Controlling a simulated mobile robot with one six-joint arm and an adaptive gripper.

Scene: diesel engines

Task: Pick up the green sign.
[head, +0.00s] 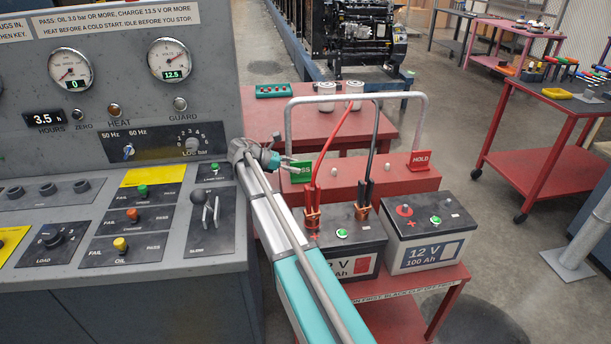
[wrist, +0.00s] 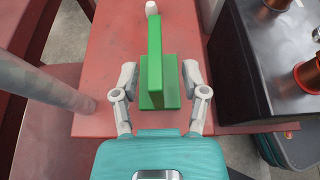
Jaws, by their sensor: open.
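The green sign (head: 301,172) stands upright on the left part of a red box-like stand on the battery cart; part of its white lettering shows in the head view. In the wrist view the green sign (wrist: 155,65) shows from above, with a thin upright plate on a wider base. My gripper (wrist: 159,82) is open, with one finger on each side of the sign's base. A small gap shows between the fingers and the sign. In the head view my gripper (head: 287,163) is beside the sign, and my arm hides part of the area in front.
A red HOLD sign (head: 420,161) stands at the stand's right end. A grey tube handle (head: 355,97) arches over the stand. The control panel (head: 120,120) is close at left.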

